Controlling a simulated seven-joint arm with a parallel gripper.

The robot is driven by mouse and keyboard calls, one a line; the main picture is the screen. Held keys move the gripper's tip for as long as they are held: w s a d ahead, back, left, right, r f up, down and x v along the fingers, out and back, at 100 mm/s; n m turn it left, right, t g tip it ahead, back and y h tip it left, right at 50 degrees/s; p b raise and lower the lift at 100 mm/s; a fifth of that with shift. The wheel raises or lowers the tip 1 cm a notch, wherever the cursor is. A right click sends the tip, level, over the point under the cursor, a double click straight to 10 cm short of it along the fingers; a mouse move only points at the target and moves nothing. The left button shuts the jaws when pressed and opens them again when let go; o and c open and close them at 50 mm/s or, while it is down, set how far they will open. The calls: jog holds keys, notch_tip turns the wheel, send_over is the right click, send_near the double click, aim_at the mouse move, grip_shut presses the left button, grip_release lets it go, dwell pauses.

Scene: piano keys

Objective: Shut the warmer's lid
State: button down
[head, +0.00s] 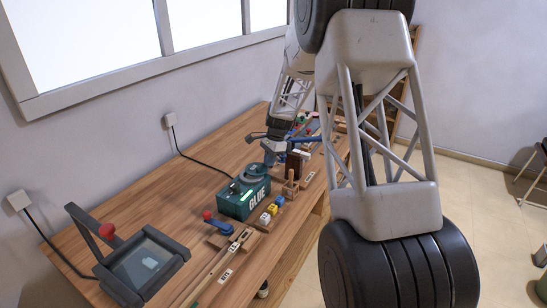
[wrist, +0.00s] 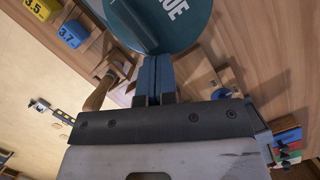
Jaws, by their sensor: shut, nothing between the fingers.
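The glue warmer (head: 238,204) is a dark green box lettered GLUE, standing on the bench in the middle of the head view. A round dark green part (head: 257,170) shows at its top; whether this is the lid or the pot rim is too small to tell. In the wrist view a teal rounded surface with part of the lettering (wrist: 152,22), which looks like the lid, fills the top middle. My gripper (wrist: 156,58) is shut and empty, its tips at the lower edge of that surface. Contact is unclear. In the head view my gripper (head: 270,158) is just behind the warmer.
Yellow and blue numbered blocks (head: 265,219) stand right of the warmer. A wooden holder (head: 290,188) and a dark block (head: 295,163) are close to my gripper. Bare bench lies left of the warmer.

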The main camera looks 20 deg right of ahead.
aim_at(262, 170)
jog(key=shift+s+a, duration=1.35)
jog(key=shift+s, duration=0.1)
jog(key=shift+a, duration=0.1)
jog(key=shift+r, duration=0.1)
jog(key=v, duration=1)
jog(key=shift+d, duration=0.25)
jog(key=shift+w, duration=0.1)
